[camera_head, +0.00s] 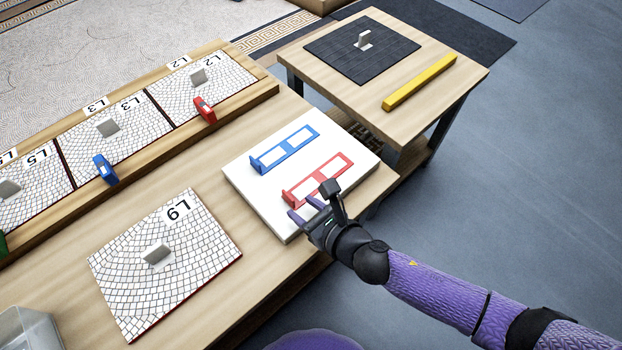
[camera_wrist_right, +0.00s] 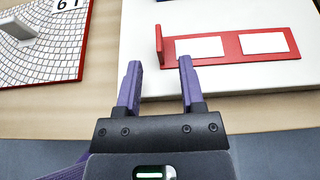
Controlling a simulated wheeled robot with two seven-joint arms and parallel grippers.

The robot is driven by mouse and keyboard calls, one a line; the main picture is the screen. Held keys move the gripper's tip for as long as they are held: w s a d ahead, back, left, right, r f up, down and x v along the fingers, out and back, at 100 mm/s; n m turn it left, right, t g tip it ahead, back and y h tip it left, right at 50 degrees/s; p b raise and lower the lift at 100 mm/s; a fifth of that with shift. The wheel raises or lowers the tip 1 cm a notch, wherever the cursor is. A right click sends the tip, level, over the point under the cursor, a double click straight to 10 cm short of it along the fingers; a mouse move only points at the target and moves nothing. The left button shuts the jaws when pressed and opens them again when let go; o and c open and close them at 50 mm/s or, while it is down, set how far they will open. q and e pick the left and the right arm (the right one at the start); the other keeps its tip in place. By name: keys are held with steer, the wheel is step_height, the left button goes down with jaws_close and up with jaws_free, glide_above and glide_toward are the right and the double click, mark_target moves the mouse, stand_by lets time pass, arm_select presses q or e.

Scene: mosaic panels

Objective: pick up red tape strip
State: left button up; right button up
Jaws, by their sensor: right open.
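The red tape strip (camera_head: 318,181) lies flat on a white board, with two white rectangles on it and a small raised tab at its left end. It also shows in the right wrist view (camera_wrist_right: 228,46), its tab (camera_wrist_right: 159,44) standing up. My right gripper (camera_head: 302,211) is open and empty, at the near edge of the board beside the strip's tab end. In the right wrist view its purple fingers (camera_wrist_right: 158,78) point toward the tab, which appears just beyond and between them. A similar blue strip (camera_head: 284,150) lies behind the red one. My left gripper is not in view.
The white board (camera_head: 243,181) rests near the table's right end. A mosaic panel marked L9 (camera_head: 165,258) lies to its left. More panels stand in a wooden rack (camera_head: 225,107) at the back left. A side table (camera_head: 350,93) holds a dark mat and a yellow bar (camera_head: 420,82).

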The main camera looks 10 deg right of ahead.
mark_target(294, 202)
steer(key=b+x, duration=0.1)
steer(key=x, duration=0.1)
steer(key=b+x, duration=0.1)
steer(key=shift+w+a+f, duration=0.2)
steer(key=shift+f, duration=0.3)
steer(key=shift+w+a, duration=0.25)
steer(key=shift+w, duration=0.05)
steer(key=shift+r, duration=0.15)
steer(key=shift+c, duration=0.5)
steer(key=c, duration=0.5)
jaws_close()
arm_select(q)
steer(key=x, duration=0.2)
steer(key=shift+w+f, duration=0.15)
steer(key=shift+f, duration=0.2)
